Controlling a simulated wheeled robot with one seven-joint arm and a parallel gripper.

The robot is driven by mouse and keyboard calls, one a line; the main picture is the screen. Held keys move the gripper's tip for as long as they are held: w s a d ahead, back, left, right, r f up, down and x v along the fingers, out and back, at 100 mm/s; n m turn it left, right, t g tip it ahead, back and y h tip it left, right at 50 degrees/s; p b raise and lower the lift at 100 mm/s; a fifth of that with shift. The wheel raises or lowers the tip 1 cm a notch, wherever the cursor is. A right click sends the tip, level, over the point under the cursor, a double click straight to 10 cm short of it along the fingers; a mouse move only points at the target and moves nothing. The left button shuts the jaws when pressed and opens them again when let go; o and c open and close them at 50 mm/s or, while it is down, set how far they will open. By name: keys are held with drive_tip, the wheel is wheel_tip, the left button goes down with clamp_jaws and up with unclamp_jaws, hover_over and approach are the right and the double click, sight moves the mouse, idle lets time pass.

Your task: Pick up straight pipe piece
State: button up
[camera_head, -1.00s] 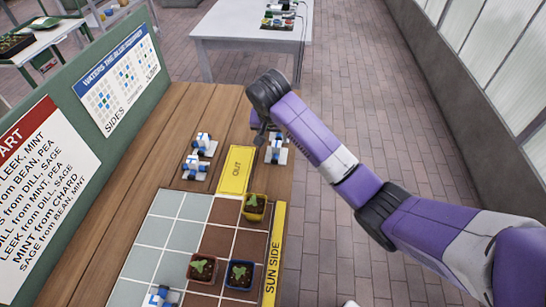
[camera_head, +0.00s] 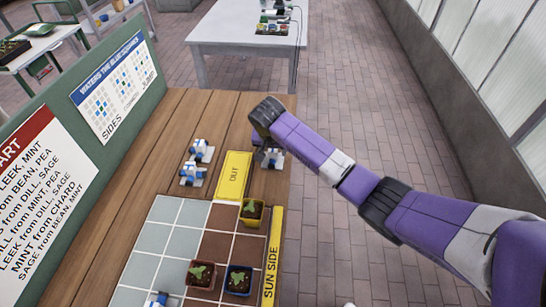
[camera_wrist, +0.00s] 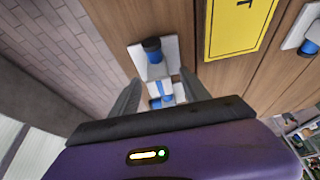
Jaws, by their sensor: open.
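Several white and blue pipe pieces stand on flat bases on the wooden table. One pipe piece (camera_head: 273,157) is right of the yellow OUT card, partly hidden by my arm. In the wrist view this pipe piece (camera_wrist: 153,55) shows a pale base and blue parts, one of them between my fingers. My gripper (camera_wrist: 158,88) is open above it, a finger on each side; I cannot tell if they touch it. Two more pieces, an upper one (camera_head: 202,150) and a lower one (camera_head: 192,174), stand left of the card. Which piece is straight is hard to tell.
The yellow OUT card (camera_head: 233,177) lies by the tiled grid (camera_head: 170,240). A yellow pot (camera_head: 252,214), a red pot (camera_head: 201,274) and a blue pot (camera_head: 238,280) stand on the grid. A green board (camera_head: 75,105) borders the table's left; open floor lies right.

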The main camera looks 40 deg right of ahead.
clamp_jaws()
drive_tip(key=shift+r, duration=0.1)
